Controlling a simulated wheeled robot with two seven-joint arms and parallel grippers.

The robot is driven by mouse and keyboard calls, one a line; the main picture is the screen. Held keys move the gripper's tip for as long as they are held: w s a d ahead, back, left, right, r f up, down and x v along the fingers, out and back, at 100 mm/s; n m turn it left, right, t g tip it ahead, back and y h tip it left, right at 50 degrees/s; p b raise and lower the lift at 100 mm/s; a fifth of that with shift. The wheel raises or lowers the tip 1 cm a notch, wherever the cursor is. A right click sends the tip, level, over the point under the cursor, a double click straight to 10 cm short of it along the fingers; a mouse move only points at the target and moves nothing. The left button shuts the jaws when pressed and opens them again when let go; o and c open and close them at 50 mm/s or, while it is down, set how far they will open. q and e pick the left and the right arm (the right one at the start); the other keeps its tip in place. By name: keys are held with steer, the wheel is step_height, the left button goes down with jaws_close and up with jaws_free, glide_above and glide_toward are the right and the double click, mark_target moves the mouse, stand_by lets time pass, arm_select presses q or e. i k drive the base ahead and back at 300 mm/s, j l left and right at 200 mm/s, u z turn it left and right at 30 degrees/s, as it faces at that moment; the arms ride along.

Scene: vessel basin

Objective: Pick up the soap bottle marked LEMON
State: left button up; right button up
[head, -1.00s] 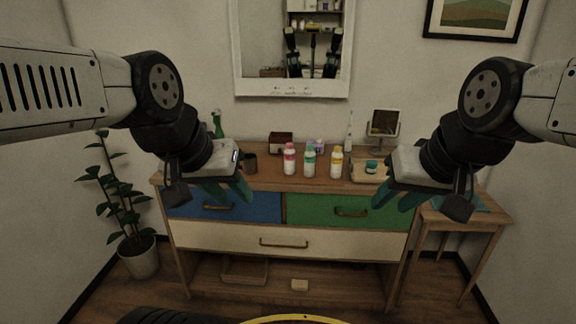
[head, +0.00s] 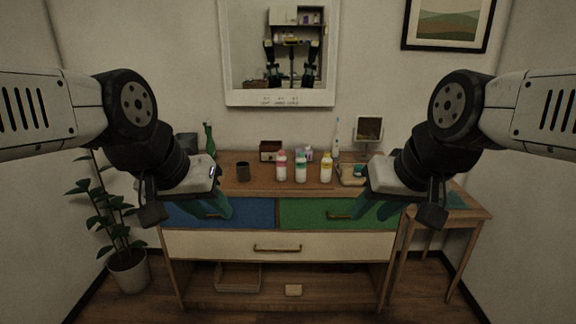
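Three white-bodied bottles stand upright in a row on the dresser top: a pink-topped one (head: 282,166), a green-topped one (head: 300,168) and a yellow-topped one (head: 326,168). Their lettering is too small to read, so I cannot tell which is marked LEMON. My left gripper (head: 212,209) is in front of the dresser's left part, left of the bottles. My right gripper (head: 374,209) is in front of its right part, right of the bottles. Both have parted teal fingers, are empty and are apart from the bottles.
A wall mirror (head: 280,97) hangs behind. A plant (head: 125,270) stands left, a side table (head: 462,208) right.

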mark_target(326, 169)
steer(key=i+l+u, duration=0.25)
steer(key=i+l, duration=0.25)
steer(key=i, duration=0.15)
steer(key=i+l+u, duration=0.3)
steer(key=i+l, duration=0.35)
